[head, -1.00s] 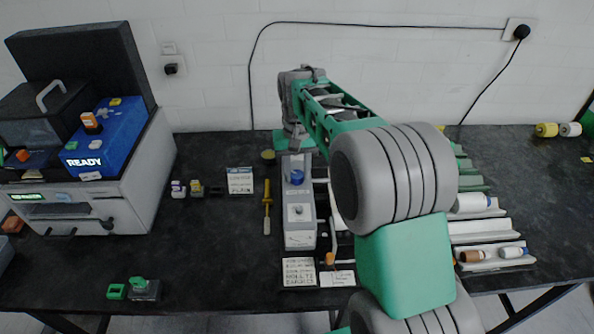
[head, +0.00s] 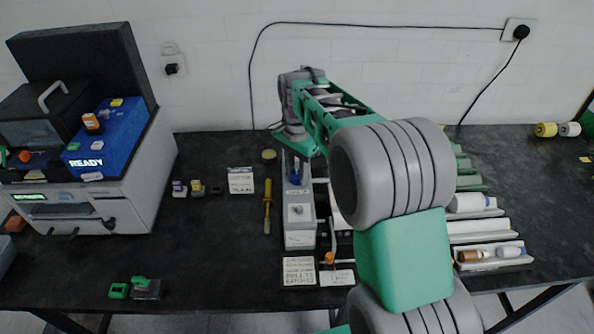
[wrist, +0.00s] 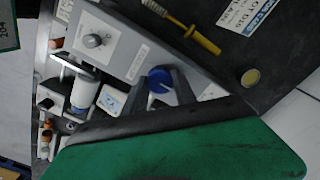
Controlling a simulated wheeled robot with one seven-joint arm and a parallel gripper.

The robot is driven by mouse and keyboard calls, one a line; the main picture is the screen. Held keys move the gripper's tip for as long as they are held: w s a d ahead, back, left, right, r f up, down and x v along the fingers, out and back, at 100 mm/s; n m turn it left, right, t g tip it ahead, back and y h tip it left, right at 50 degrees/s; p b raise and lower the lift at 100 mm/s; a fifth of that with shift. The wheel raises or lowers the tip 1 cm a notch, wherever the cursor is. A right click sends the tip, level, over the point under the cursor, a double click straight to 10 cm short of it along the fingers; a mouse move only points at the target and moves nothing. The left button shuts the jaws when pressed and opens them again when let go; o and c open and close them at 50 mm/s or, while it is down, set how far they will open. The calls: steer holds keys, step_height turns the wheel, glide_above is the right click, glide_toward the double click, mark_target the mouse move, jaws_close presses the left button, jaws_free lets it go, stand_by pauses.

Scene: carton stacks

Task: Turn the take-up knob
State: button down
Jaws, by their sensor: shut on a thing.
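The take-up knob (head: 295,174) is blue and stands on top of a long, narrow grey unit (head: 299,222), near its far end. In the wrist view the blue knob (wrist: 158,77) shows a pale line across its top. My gripper (wrist: 166,86) is at the knob, shut on it, with the green hand and a dark edge filling the lower part of that view. In the head view my green hand (head: 303,146) is at the far end of the unit, just behind the knob. The fingertips are small and partly hidden there.
A grey dial (wrist: 93,41) sits on the same unit. A yellow-handled tool (head: 267,208) lies left of it, with a printed card (head: 240,180) beyond. A white-and-blue spool (wrist: 85,92) is beside the unit. A large machine with a blue READY box (head: 105,145) stands left.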

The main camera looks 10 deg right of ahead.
mark_target(297, 174)
steer(key=shift+m, duration=1.2)
steer(key=c, duration=1)
jaws_free()
step_height(297, 174, up, 8)
steer(key=shift+f+b, duration=0.1)
steer(key=shift+b, duration=0.25)
